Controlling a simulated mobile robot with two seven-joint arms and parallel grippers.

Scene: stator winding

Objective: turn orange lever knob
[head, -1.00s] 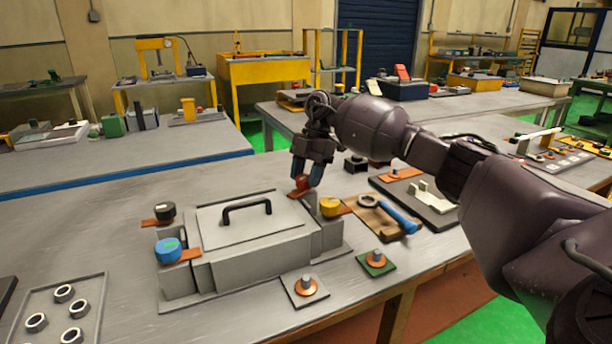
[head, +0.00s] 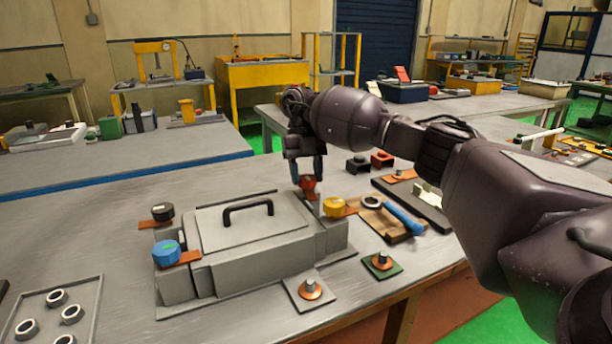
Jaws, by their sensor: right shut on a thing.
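The grey box fixture (head: 254,267) has a black handle on its lid and a coloured knob with an orange lever near each corner. The orange-red lever knob (head: 308,183) is at its far right corner. My right gripper (head: 307,180) points down from above with its blue-tipped fingers shut on this knob, and they hide part of it. A short piece of its orange lever shows just below the fingers. My left gripper is not in view.
The yellow knob (head: 334,207) stands close to the right of the held knob. The black knob (head: 162,212) and blue knob (head: 167,253) are on the left side. A blue-handled wrench (head: 403,218) lies on a wooden board at the right.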

